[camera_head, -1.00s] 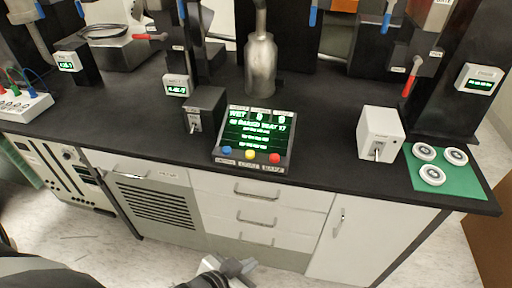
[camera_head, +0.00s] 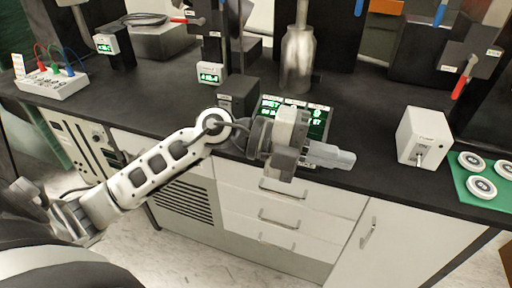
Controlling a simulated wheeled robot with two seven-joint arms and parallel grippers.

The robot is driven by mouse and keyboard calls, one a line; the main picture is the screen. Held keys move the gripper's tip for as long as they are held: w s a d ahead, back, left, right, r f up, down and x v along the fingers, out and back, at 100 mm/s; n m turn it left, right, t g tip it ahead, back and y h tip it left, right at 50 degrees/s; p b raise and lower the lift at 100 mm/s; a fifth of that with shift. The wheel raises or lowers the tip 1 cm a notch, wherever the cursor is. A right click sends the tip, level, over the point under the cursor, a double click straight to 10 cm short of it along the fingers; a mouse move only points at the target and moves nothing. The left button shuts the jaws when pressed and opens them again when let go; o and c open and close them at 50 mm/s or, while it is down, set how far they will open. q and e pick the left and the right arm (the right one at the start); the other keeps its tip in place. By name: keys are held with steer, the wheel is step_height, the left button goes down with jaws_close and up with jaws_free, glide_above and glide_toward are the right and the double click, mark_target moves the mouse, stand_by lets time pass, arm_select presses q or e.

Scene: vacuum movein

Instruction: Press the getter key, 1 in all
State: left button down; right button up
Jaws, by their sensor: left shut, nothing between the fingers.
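The control panel with a green-text screen (camera_head: 318,122) stands near the front edge of the black bench. Its lower part and its row of coloured keys are hidden behind my left gripper and wrist. My left gripper (camera_head: 345,158) is shut and empty, its fingers pointing right, in front of the panel's lower right side. I cannot tell whether it touches a key. My right gripper is not in view.
A white box with a switch (camera_head: 424,137) stands to the right, beside a green mat (camera_head: 488,198) with white discs. A dark box (camera_head: 238,94) and a metal flask (camera_head: 297,70) stand left of and behind the panel. Drawers (camera_head: 290,215) are below.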

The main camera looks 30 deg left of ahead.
arm_select(q)
steer(key=w+a+r+n+t+y+b, duration=0.1)
steer(key=w+a+y, duration=0.2)
steer(key=a+y, duration=0.4)
steer(key=w+a+r+n+t+y+b, duration=0.1)
steer(key=w+a+t+y, duration=0.1)
steer(key=a+y, duration=0.5)
steer(key=w+a, duration=0.1)
steer(key=a, duration=0.5)
steer(key=shift+w+r+t+y, duration=0.2)
steer(key=shift+r+t+y, duration=0.1)
steer(key=shift+y, duration=0.1)
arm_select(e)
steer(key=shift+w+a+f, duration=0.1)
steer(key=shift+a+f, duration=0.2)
arm_select(q)
steer(key=shift+f, duration=0.1)
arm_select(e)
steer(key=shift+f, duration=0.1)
